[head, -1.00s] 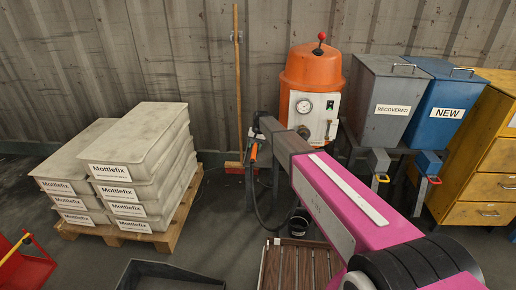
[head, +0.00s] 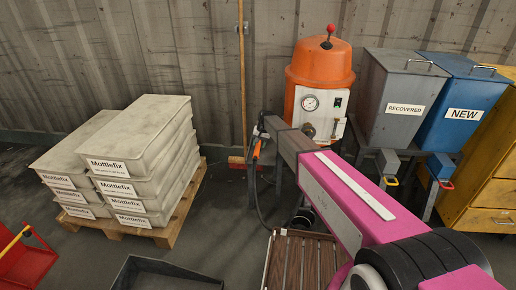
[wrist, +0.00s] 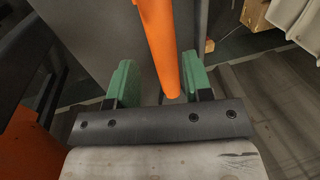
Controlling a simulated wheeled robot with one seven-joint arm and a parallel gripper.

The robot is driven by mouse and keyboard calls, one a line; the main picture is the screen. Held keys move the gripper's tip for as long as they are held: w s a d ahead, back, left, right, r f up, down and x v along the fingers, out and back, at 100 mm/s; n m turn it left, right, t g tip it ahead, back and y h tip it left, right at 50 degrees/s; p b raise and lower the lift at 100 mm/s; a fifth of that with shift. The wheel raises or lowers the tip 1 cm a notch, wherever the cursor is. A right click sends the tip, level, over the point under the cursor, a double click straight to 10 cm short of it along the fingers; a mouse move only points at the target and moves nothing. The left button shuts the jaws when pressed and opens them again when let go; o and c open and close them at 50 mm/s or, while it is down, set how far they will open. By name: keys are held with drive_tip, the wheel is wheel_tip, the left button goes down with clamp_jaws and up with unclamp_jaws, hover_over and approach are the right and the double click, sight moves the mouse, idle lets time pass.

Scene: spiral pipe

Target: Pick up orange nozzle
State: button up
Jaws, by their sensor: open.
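The orange nozzle (head: 259,144) hangs upright at the left side of the orange machine, with a dark hose below it. In the wrist view the nozzle (wrist: 161,45) is a long orange tube that runs down from the top edge, its lower end between the two green finger pads. My gripper (wrist: 155,85) is open around that end, with a gap visible on the left; the right pad is close to the tube. In the head view my pink and grey arm reaches toward the nozzle, and the fingers are too small to make out.
The orange machine (head: 318,68) with a gauge stands against the wall. A grey bin (head: 392,88) and a blue bin (head: 466,95) stand to its right. A slatted wooden piece (head: 300,260) lies in front.

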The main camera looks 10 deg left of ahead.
sight(257, 148)
drive_tip(key=f, duration=0.2)
drive_tip(key=a+f, duration=0.1)
drive_tip(key=f, duration=0.1)
drive_tip(key=shift+a+f, duration=0.1)
drive_tip(key=shift+f, duration=0.25)
drive_tip(key=c, duration=0.7)
drive_tip(key=shift+c, duration=0.2)
drive_tip(key=shift+r, duration=0.1)
drive_tip(key=shift+r, duration=0.5)
drive_tip(key=r, duration=0.1)
drive_tip(key=s+r, duration=0.1)
drive_tip(key=r, duration=0.1)
drive_tip(key=shift+s+a+r, duration=0.15)
drive_tip(key=shift+a+r, duration=0.1)
drive_tip(key=shift+r, duration=0.15)
drive_tip(key=s+a+r, duration=0.5)
drive_tip(key=s+r, duration=0.1)
drive_tip(key=s, duration=0.2)
drive_tip(key=shift+s+a, duration=0.15)
drive_tip(key=shift+s, duration=0.25)
